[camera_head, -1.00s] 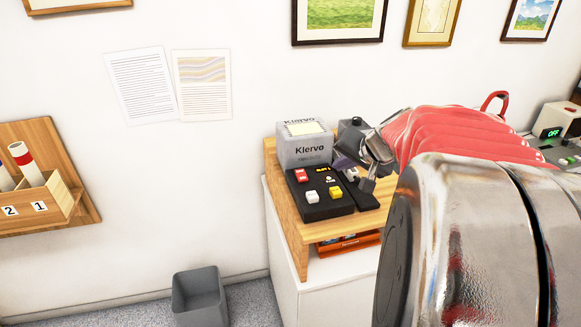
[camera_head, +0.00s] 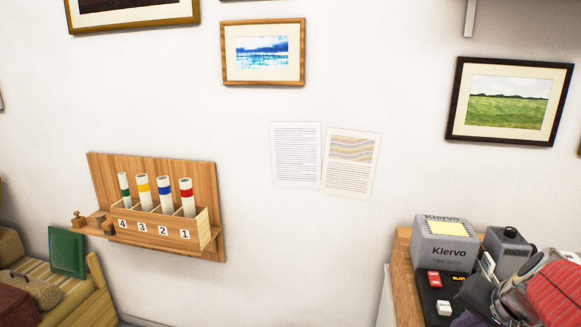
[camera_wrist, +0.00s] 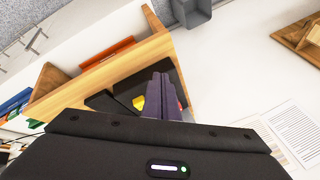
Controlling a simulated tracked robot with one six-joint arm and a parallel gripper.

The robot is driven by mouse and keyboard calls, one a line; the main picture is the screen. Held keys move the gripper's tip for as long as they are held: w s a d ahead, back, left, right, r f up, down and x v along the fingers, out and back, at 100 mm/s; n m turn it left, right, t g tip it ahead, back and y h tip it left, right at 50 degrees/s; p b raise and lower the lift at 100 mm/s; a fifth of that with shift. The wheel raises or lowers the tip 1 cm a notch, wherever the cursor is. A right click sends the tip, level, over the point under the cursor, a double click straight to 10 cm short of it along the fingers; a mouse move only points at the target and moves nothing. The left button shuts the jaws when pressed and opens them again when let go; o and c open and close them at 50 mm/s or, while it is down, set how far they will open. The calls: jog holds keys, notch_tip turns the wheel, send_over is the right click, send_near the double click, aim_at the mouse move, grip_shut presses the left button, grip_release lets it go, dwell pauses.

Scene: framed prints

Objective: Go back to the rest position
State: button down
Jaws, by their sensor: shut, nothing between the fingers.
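My gripper shows in the wrist view (camera_wrist: 163,88), its two dark purple-grey fingers together with nothing between them. They appear above the black button panel (camera_wrist: 151,88), partly covering it and a yellow button. In the head view my red-sleeved, silver arm end is at the lower right corner, cut by the frame edge. It overlaps the black button panel (camera_head: 430,305), where a red and a white button show. Whether the fingers touch the panel cannot be told.
A grey Klervo box (camera_head: 446,241) stands behind the panel on a wooden-topped cabinet (camera_head: 401,262). A wall rack (camera_head: 211,232) holds tubes in numbered slots. Framed prints and two paper sheets (camera_head: 297,154) are on the wall. A grey bin (camera_wrist: 192,14) shows in the wrist view.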

jog(key=s+a+r+n, duration=0.1)
jog(key=s+a+n, duration=0.3)
jog(key=a, duration=0.7)
jog(key=s+a+r+n, duration=0.1)
jog(key=s+a+n, duration=0.4)
jog(key=a, duration=0.6)
jog(key=shift+n, duration=0.3)
jog(key=shift+a, duration=0.1)
dwell(0.9)
